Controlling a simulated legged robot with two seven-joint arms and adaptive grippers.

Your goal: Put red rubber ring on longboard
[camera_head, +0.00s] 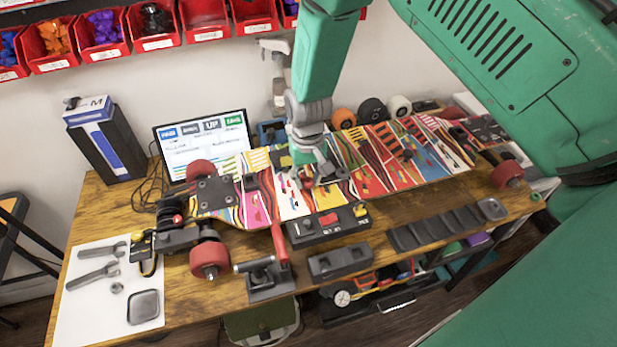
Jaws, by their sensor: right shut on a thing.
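The longboard (432,158) lies across the wooden table, with a bright multicoloured underside and red wheels (209,259) at its ends. My right gripper (309,178) reaches down from above over the middle-left part of the board. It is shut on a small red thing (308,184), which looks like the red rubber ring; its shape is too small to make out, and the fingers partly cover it. I cannot tell whether it touches the board. A truck (180,238) with a red piece on it sits at the board's left end. My left gripper is not in view.
A white mat (78,318) with wrenches and a small tray lies at the left. A laptop (204,141) and a dark box (108,145) stand behind. Black tool holders (341,262) line the front edge. Loose wheels (372,111) sit behind the board. Red bins (98,49) hang on the wall.

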